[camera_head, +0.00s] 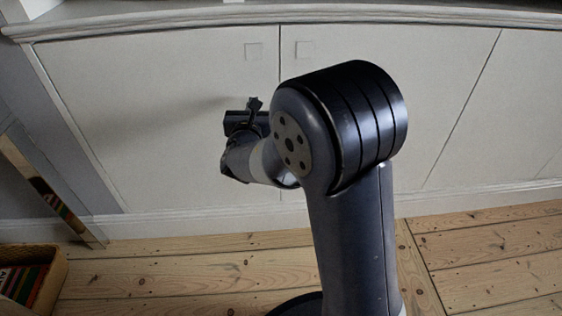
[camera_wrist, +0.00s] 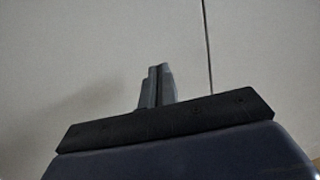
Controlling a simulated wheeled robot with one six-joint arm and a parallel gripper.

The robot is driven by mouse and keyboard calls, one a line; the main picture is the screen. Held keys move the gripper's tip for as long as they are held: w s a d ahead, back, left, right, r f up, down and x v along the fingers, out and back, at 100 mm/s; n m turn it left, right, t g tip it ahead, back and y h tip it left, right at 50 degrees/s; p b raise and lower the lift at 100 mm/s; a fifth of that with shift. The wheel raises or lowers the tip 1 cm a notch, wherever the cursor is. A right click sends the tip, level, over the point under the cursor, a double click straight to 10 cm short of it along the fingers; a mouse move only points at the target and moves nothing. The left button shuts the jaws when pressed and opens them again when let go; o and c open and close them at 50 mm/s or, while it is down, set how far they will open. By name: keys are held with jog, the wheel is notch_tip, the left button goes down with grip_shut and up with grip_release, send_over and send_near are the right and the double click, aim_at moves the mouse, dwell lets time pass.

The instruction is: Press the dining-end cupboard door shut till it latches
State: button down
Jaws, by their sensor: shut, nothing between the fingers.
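A run of pale grey cupboard doors fills the wall under a ledge in the head view. The left door (camera_head: 120,110) and the door to its right (camera_head: 420,90) meet at a thin vertical seam, and both look flush. Each has a small square pull near the top by the seam. My gripper (camera_head: 254,103) is in front of the left door, just left of the seam. In the wrist view my gripper (camera_wrist: 156,85) has its fingers shut together, pointing at the pale door (camera_wrist: 80,50), with the seam to its right. Whether the fingertips touch the door is unclear.
A wicker basket (camera_head: 50,285) with books or records stands on the floor at the lower left. A leaning mirror-like panel (camera_head: 45,190) is at the left edge. Bare floorboards (camera_head: 180,270) lie in front of the cupboard.

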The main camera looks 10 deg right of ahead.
jog(key=s+a, duration=0.2)
jog(key=s, duration=0.8)
jog(key=shift+s, duration=0.3)
dwell(0.5)
jog(key=w+d, duration=0.2)
jog(key=w, duration=1)
jog(key=shift+w+p, duration=0.3)
jog(key=shift+w, duration=0.1)
jog(key=shift+d, duration=0.1)
jog(key=s+a+b, duration=0.1)
jog(key=s+a, duration=0.1)
jog(key=s, duration=1)
jog(key=w+d+p, duration=0.1)
jog(key=w+d, duration=0.1)
jog(key=w, duration=1)
jog(key=s, duration=0.3)
jog(key=s+a, duration=0.1)
jog(key=s, duration=0.1)
jog(key=shift+s+p, duration=0.3)
jog(key=shift+s, duration=0.05)
